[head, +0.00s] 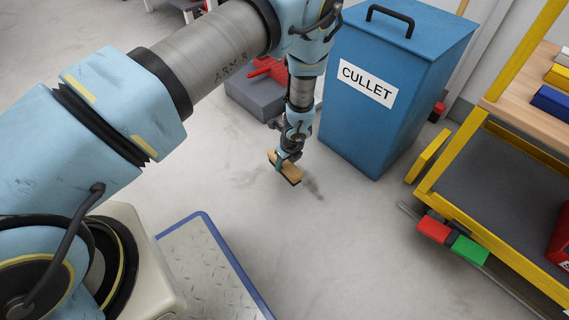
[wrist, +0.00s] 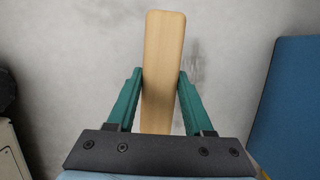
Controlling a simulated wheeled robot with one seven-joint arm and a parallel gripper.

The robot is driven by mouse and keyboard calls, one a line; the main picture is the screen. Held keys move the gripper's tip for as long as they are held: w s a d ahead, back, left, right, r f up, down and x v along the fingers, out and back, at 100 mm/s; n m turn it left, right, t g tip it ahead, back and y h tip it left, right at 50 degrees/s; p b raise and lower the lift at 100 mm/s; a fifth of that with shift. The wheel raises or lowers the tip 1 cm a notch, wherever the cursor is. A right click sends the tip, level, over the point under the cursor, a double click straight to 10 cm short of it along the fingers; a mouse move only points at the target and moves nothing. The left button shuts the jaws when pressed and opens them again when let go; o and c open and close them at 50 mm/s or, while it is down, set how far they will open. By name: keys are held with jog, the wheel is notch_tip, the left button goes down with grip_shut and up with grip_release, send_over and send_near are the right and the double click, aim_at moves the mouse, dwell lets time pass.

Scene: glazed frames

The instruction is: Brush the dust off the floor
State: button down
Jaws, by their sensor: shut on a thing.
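My gripper (head: 282,163) is shut on a wooden-backed brush (head: 288,170), with dark bristles below. In the wrist view, the green fingers of my gripper (wrist: 162,92) clasp the sides of the brush's pale wooden back (wrist: 163,60). The brush is at or just above the floor; I cannot tell whether the bristles touch it. Grey dust (head: 313,187) lies on the pale floor just right of the brush, with a fainter smudge to its left. In the wrist view, dust (wrist: 195,68) shows beside the brush's right side. The brush hides the floor beneath it.
A blue bin marked CULLET (head: 365,125) stands close behind and right of the brush. A yellow-framed cart (head: 470,205) is at right, with red and green blocks by its lower edge. A grey box (head: 250,98) is behind. A blue-edged metal plate (head: 205,265) lies in front.

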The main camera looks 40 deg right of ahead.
jog(key=shift+w+p+v, duration=0.25)
jog(key=shift+p+v, duration=0.3)
jog(key=shift+v, duration=0.45)
jog(key=shift+r, duration=0.1)
